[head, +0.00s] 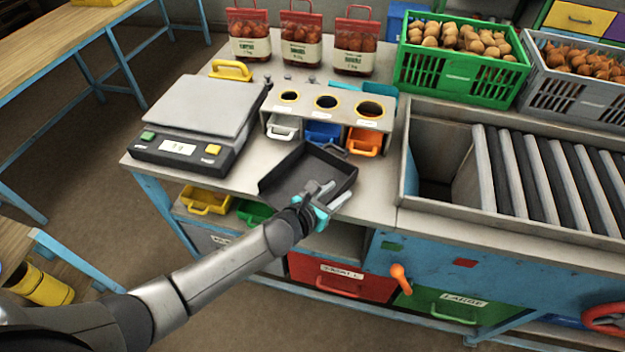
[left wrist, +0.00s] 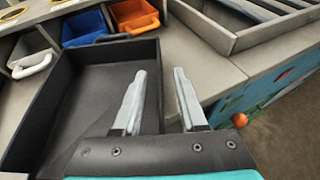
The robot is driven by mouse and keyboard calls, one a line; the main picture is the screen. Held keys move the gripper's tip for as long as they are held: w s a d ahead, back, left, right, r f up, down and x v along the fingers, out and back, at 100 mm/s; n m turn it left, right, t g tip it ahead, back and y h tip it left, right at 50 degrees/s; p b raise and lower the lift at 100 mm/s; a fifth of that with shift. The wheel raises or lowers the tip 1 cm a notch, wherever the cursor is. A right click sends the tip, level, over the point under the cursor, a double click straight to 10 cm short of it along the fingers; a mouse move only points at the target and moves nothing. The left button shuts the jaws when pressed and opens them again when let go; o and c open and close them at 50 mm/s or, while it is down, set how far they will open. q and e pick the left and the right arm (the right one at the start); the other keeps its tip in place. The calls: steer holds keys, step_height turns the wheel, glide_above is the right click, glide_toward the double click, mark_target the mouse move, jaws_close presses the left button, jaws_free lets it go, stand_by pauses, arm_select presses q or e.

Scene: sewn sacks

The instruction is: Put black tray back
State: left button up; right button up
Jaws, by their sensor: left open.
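The black tray (head: 300,178) lies on the grey worktop in the head view, in front of the holder with three round holes (head: 325,112). It is empty. My left gripper (head: 328,190) is at the tray's front right corner, with its fingers apart. In the left wrist view the tray (left wrist: 85,85) fills the left side, and my left gripper (left wrist: 162,90) points along its right wall. One finger is over or beside that wall; I cannot tell whether it touches. My right gripper is not in view.
A scale (head: 195,120) stands left of the tray. White, blue and orange scoops (head: 365,141) sit under the holder. Red-topped bags (head: 300,40) and a green crate (head: 455,75) stand behind. A metal trough with rollers (head: 500,170) is at the right.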

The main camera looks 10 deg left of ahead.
arm_select(q)
jaws_close()
stand_by(0.3)
steer(key=shift+w, duration=0.1)
stand_by(1.1)
